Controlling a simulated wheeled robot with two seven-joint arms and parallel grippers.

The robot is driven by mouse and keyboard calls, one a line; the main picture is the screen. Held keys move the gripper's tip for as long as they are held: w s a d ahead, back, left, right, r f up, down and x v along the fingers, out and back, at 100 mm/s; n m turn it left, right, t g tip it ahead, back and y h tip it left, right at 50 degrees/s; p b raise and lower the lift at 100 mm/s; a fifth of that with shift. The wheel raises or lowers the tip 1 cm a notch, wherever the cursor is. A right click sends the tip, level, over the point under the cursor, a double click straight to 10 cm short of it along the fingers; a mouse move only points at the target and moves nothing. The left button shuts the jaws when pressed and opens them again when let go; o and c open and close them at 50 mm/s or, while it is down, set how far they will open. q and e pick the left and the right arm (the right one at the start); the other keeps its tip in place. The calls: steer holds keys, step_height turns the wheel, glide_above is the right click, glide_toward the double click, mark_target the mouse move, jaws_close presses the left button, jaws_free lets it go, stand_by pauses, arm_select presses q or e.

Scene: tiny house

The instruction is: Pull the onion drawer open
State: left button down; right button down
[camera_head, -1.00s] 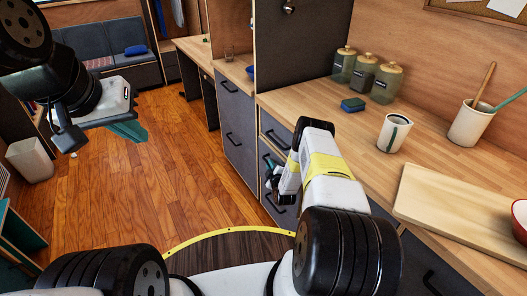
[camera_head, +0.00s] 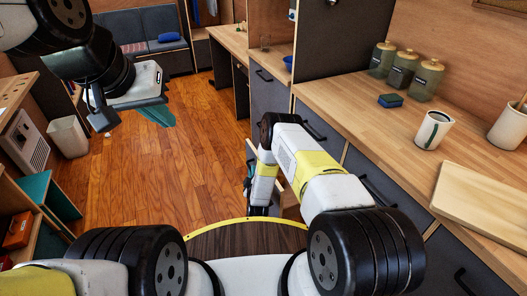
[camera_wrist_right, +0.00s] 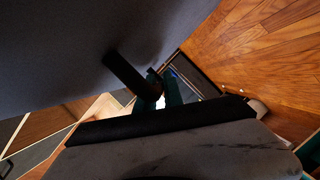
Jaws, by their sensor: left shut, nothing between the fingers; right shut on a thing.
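The drawer front is a dark grey panel that fills the upper left of the right wrist view (camera_wrist_right: 70,40). Its black bar handle (camera_wrist_right: 128,74) sticks out from it. My right gripper (camera_wrist_right: 165,90) is shut on this handle with its teal fingers. In the head view my right gripper (camera_head: 250,190) is low beside the cabinet, partly hidden by my own arm. A pale wooden part of the pulled-out drawer (camera_head: 289,207) shows beside my forearm. No onion is visible. My left gripper (camera_head: 157,112) is shut and empty, raised over the floor.
A white bin (camera_head: 68,137) and shelves stand at the left. The wooden floor (camera_head: 185,160) between is free.

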steer(key=s+a, duration=0.2)
steer(key=a, duration=0.4)
steer(key=shift+s, duration=0.1)
steer(key=c, duration=1.5)
jaws_free()
steer(key=v, duration=0.7)
steer(key=shift+s+r, duration=0.1)
steer(key=shift+s, duration=0.3)
